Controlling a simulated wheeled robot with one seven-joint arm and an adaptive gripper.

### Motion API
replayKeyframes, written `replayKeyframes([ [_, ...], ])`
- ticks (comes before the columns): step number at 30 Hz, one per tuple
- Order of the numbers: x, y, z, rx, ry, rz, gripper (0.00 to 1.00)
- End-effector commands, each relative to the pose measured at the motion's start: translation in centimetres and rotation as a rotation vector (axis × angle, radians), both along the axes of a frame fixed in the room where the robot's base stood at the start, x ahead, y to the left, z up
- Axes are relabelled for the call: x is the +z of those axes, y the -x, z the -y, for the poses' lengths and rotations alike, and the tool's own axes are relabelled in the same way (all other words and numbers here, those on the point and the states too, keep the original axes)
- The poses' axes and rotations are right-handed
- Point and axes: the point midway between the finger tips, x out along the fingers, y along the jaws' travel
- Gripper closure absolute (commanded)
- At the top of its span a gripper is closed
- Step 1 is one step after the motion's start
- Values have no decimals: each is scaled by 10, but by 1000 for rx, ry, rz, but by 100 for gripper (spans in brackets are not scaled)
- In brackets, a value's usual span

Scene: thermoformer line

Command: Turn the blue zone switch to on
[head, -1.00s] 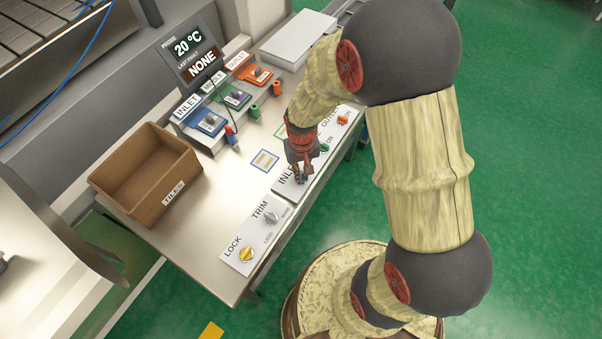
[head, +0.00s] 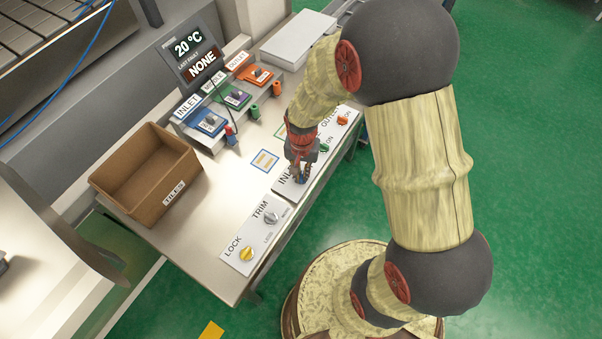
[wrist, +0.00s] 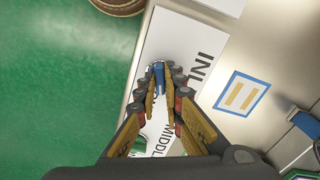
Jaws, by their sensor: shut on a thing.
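The blue zone switch (wrist: 159,77) is a small blue knob on a white panel (wrist: 181,38) lettered INLET. In the wrist view my gripper (wrist: 160,82) has its two fingers on either side of the blue knob and is shut on it. In the head view my gripper (head: 303,176) points down over the INLET part of the panel and mostly hides the knob there. The pointer direction of the knob and any ON mark beside it are hard to tell behind the fingers.
A green switch (head: 324,147) and an orange switch (head: 343,120) stand beyond on the same panel. A LOCK and TRIM panel (head: 257,235) lies nearer. A brown bin (head: 148,176), a display (head: 190,55) and coloured units (head: 206,122) stand behind.

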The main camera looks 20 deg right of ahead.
Motion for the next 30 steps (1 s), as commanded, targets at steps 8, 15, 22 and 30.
replayKeyframes([
  [8, 0, 0, 0, -33, 0, 0, 100],
  [15, 0, 0, 0, -170, 0, 0, 100],
  [22, 0, 0, 0, -279, 0, 0, 100],
  [30, 0, 0, 0, -310, 0, 0, 100],
])
